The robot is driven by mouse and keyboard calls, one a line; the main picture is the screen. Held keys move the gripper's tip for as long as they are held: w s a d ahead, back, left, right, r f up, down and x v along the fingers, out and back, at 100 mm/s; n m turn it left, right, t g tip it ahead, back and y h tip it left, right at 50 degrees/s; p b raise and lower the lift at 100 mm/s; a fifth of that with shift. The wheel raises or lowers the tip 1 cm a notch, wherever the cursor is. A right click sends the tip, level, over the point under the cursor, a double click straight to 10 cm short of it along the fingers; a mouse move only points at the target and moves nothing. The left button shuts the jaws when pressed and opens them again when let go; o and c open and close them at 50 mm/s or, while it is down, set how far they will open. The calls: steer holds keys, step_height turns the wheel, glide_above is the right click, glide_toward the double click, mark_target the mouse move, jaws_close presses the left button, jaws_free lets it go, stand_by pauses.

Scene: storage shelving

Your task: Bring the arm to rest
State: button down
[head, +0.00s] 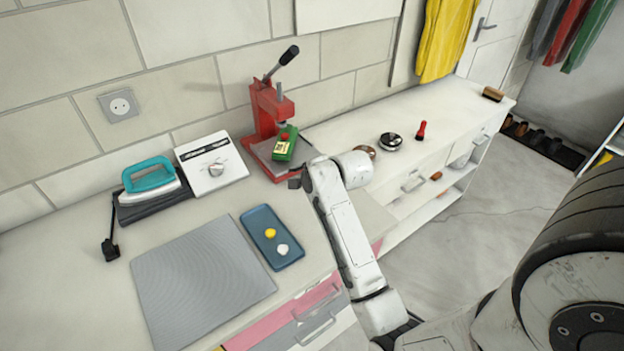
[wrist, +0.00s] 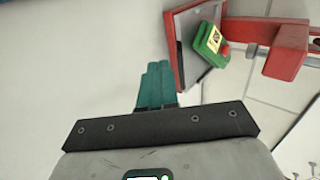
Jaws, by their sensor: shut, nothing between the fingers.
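My gripper (wrist: 157,72) shows in the wrist view with its teal fingers together and nothing between them. In the head view my white arm reaches over the counter, and its end, a small dark part of my gripper (head: 294,183), is just in front of the red press. The fingers themselves are hard to make out there. In the wrist view the fingertips are apart from the press, over the pale counter top.
The red press (head: 264,118) holds a green and yellow item (head: 284,144) on its base. A blue tray (head: 261,222) with a yellow and a white ball lies left of my arm. A teal iron (head: 148,174) stands farther left. A lower white cabinet (head: 449,100) is at right.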

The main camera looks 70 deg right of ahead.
steer(key=shift+v, duration=1.2)
steer(key=shift+a, duration=0.1)
